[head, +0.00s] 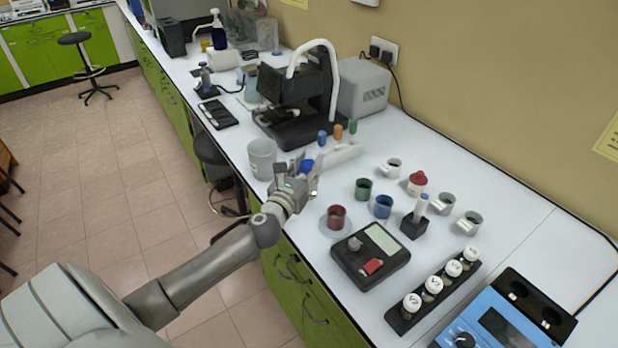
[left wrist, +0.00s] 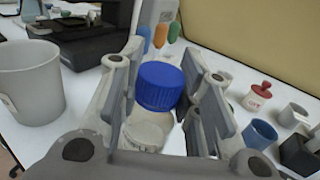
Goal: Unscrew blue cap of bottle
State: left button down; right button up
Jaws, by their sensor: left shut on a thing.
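The bottle (left wrist: 150,128) is pale and partly see-through, with a ribbed blue cap (left wrist: 160,86) on its top. In the head view the blue cap (head: 307,166) shows just beyond my left gripper (head: 299,177), near the front edge of the bench. In the left wrist view the bottle and cap are between the two fingers of my left gripper (left wrist: 163,92), which is shut on the bottle. The fingers stand on either side of the cap. Much of the bottle body is hidden by the gripper. My right gripper is not in view.
A grey beaker (head: 262,159) stands close left of the gripper. A black machine (head: 300,95) is behind. Coloured cups (head: 383,206), a black scale (head: 371,253) and a rack of white-capped vials (head: 432,293) stand to the right.

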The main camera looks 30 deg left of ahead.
pick_arm(q)
jog(key=f+b, duration=0.1)
jog(key=f, duration=0.2)
jog(key=shift+w+f, duration=0.1)
jog(key=shift+w, duration=0.1)
jog(key=shift+f, duration=0.15)
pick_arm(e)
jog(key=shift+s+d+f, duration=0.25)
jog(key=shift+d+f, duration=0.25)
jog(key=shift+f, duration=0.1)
pick_arm(q)
jog(key=shift+f, duration=0.1)
jog(key=c, duration=1.1)
grip_release()
jog(key=shift+o, duration=0.2)
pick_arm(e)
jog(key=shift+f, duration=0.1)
